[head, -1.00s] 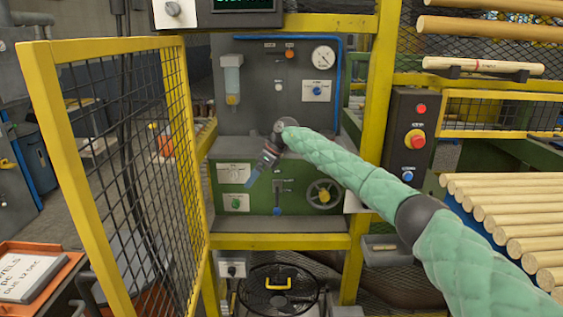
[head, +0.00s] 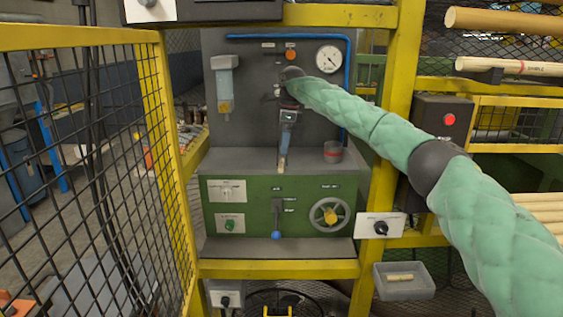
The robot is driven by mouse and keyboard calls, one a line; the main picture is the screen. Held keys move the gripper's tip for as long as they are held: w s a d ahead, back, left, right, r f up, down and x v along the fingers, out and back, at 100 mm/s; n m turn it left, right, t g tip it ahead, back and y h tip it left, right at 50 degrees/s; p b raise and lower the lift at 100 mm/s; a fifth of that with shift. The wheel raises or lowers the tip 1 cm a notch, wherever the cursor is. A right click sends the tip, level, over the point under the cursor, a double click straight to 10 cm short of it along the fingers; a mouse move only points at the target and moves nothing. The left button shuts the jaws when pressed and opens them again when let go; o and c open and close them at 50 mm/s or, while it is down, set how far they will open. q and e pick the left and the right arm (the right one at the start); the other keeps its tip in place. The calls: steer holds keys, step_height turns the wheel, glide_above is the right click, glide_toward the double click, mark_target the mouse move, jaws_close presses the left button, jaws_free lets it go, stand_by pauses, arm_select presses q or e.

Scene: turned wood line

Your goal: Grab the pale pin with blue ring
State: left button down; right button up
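My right arm, in a green padded sleeve, comes in from the right in the head view. My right gripper (head: 284,160) points down in front of the grey panel, above the ledge of the green machine. Its fingers are small here, and I cannot tell whether they are open or shut; a small pale patch shows at their tips. A short pale pin (head: 400,277) lies in a small grey tray (head: 404,291) at the lower right, well away from the gripper. I cannot make out a blue ring on it. My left gripper is not in view.
A yellow mesh gate (head: 90,150) closes off the left. A yellow post (head: 385,150) stands right of the machine. A blue-knobbed lever (head: 276,235) and a handwheel (head: 329,215) are below.

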mark_target(282, 162)
steer(key=shift+w+f, duration=0.25)
steer(key=shift+w, duration=0.05)
steer(key=shift+s+a+f, duration=0.1)
steer(key=shift+s+f, duration=0.1)
steer(key=shift+f, duration=0.4)
steer(key=shift+w+f+p, duration=0.15)
steer(key=shift+f+p, duration=0.3)
steer(key=shift+f, duration=0.15)
steer(key=shift+a+f+p, duration=0.2)
steer(key=shift+f+p, duration=0.1)
steer(key=shift+f, duration=0.8)
steer(key=shift+a+f+p, duration=0.15)
steer(key=shift+f+p, duration=0.15)
steer(key=shift+f, duration=0.8)
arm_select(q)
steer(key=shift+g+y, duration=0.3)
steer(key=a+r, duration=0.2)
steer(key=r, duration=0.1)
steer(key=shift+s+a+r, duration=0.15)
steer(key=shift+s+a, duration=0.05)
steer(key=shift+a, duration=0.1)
arm_select(e)
steer(key=c, duration=0.9)
